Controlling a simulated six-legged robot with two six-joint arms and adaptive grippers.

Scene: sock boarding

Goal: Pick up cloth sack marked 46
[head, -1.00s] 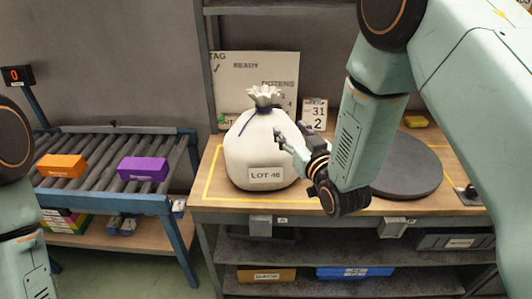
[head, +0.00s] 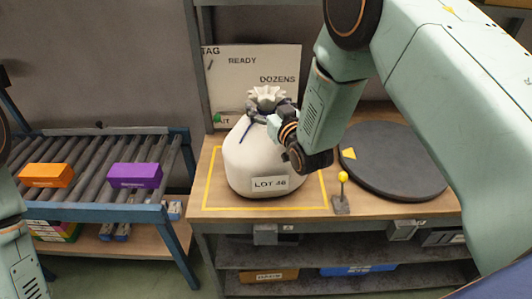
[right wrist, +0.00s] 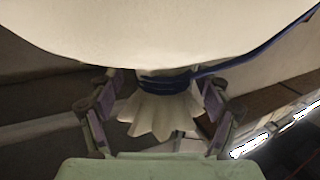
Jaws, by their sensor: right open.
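The cream cloth sack (head: 250,155) stands upright on the wooden bench, inside a yellow outline. Its label (head: 270,184) reads LOT 46. A blue cord ties its neck below a ruffled top (head: 268,97). My right gripper (head: 272,122) is at the neck, partly hidden by its own wrist. In the right wrist view the gripper (right wrist: 158,88) is open, with one finger on each side of the corded neck and ruffle. The sack's body (right wrist: 170,35) fills the top of that view. I cannot tell whether the fingers touch the cloth. My left gripper is out of view.
A dark round turntable (head: 395,160) and a small yellow-knobbed lever (head: 342,190) are to the right of the sack. A sign board (head: 235,75) stands behind it. At left, a roller conveyor (head: 90,190) carries an orange box (head: 46,175) and a purple box (head: 134,175).

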